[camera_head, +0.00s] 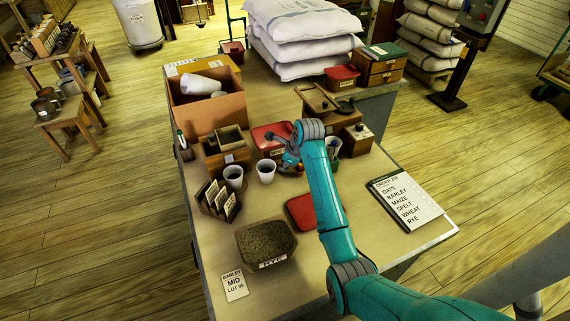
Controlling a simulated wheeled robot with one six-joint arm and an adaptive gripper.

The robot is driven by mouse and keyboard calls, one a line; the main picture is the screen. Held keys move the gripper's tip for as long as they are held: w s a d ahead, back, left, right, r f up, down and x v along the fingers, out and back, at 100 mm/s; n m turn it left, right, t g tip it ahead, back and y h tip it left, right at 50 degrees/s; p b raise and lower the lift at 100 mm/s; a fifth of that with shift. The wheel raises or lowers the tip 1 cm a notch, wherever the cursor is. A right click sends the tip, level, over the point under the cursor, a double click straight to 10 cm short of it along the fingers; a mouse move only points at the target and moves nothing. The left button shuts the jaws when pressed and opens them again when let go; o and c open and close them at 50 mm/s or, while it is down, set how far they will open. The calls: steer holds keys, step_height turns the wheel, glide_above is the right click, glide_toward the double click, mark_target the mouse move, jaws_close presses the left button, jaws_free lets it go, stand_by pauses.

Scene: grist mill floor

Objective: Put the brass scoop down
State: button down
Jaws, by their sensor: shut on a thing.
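My gripper (287,158) is at the end of the teal arm, over the middle of the bench (318,272). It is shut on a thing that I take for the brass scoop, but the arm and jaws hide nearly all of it. Its shape and tilt cannot be told. A red lidded box (271,134) is just behind the gripper, and a white cup (266,171) stands to its left. The height of the gripper above the bench is hard to judge.
A grain tub labelled RYE (266,242), a red lid (301,211), a card rack (217,199) and another cup (233,177) stand nearby. A cardboard box (206,106) and flour sacks (303,38) are behind. An order board (405,200) lies right.

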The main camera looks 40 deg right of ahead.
steer(key=c, duration=1.1)
jaws_free()
steer(key=shift+f, duration=0.1)
steer(key=v, duration=1.2)
